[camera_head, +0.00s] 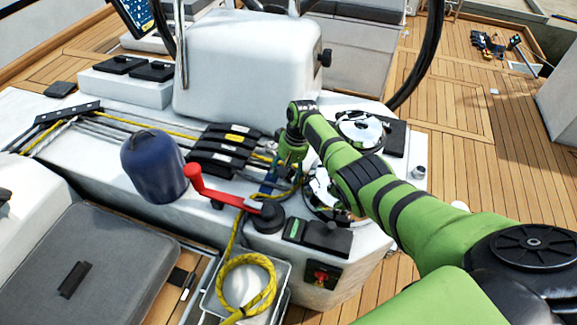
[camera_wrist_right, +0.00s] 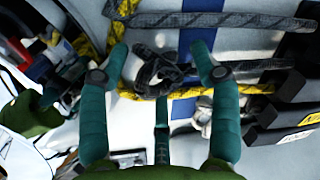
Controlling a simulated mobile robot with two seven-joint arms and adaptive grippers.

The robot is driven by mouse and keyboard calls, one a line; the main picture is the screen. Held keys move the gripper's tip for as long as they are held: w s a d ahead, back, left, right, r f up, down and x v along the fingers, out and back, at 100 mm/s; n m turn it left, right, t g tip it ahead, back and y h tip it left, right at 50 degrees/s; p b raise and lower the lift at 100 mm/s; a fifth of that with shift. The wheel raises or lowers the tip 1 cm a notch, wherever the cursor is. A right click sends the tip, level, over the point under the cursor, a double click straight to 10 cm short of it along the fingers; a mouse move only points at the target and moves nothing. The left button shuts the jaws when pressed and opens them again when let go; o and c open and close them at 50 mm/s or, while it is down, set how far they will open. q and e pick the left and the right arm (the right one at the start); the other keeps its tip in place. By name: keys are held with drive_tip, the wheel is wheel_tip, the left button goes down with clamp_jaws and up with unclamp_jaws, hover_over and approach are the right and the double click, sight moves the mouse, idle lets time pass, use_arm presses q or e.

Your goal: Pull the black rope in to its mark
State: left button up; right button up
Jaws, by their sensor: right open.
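My right gripper (camera_head: 288,165) is over the deck between the rope clutches and the near winch. In the right wrist view its teal fingers (camera_wrist_right: 160,58) are open. A dark rope (camera_wrist_right: 250,20) runs across the top of that view, and a bunched dark piece (camera_wrist_right: 155,70) lies between the fingertips. I cannot tell whether the fingers touch it. A blue stripe (camera_wrist_right: 203,18) on the white deck passes under the ropes; it also shows in the head view (camera_head: 268,181). My arm and gripper hide most of the black rope in the head view. My left gripper is not in view.
Black clutches (camera_head: 225,148) stand left of the gripper. A red-handled winch handle (camera_head: 215,193), a navy cover (camera_head: 154,165) and silver winches (camera_head: 360,130) are nearby. A yellow rope (camera_head: 236,262) hangs coiled in front.

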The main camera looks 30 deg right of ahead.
drive_tip(key=shift+d+r, duration=0.15)
drive_tip(key=shift+r, duration=0.45)
wheel_tip(320, 180, up, 10)
drive_tip(key=d, duration=0.2)
drive_tip(key=shift+s+r, duration=0.2)
drive_tip(key=shift+r, duration=0.05)
